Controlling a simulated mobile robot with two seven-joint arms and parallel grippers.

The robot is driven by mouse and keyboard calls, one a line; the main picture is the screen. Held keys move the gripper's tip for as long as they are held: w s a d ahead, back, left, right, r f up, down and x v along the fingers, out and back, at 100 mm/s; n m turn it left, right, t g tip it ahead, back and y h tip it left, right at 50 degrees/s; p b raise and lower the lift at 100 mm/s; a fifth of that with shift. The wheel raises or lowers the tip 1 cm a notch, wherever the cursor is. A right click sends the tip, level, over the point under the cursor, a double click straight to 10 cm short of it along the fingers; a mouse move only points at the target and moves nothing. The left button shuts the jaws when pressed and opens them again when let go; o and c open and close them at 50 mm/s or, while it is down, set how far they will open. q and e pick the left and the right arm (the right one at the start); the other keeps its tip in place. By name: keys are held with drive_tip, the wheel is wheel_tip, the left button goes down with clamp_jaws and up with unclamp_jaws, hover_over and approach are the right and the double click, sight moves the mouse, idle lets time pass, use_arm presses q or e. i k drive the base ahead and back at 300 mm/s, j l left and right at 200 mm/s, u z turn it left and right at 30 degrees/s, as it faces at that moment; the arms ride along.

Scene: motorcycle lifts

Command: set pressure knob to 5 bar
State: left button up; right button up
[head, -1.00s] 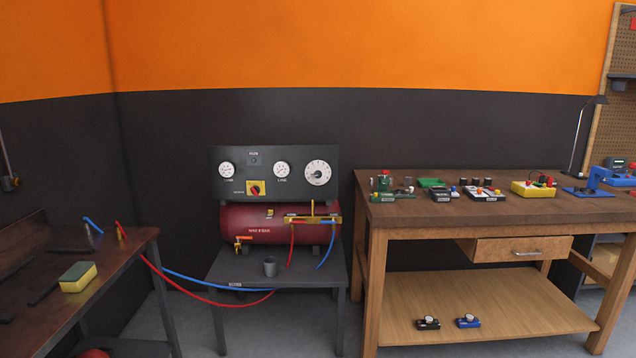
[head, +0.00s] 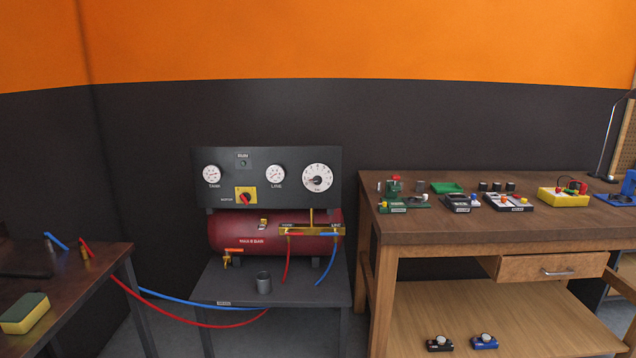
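The pressure knob (head: 318,178) is a dark knob at the centre of a white round dial at the right end of the black control panel (head: 225,160). The dial's numbers are too small to read, so its setting cannot be told. Left of it on the panel are the white LINE gauge (head: 275,174) and the white TANK gauge (head: 212,174). A red motor switch (head: 245,199) sits on a yellow plate below and between them. Neither of my grippers shows in the head view.
The red compressor tank (head: 240,232) lies under the panel on a grey table (head: 300,285) with a grey cup (head: 264,282). Red and blue hoses hang at the front. A wooden workbench (head: 470,222) with several devices stands right; a dark table (head: 105,262) with a sponge (head: 24,313) stands left.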

sight(317, 180)
drive_tip(key=i+l+z, duration=0.1)
drive_tip(key=i+l, duration=0.2)
drive_tip(key=i, duration=0.15)
drive_tip(key=i+l+z, duration=0.1)
drive_tip(key=i, duration=0.4)
drive_tip(key=k+l, duration=0.05)
drive_tip(key=l, duration=0.05)
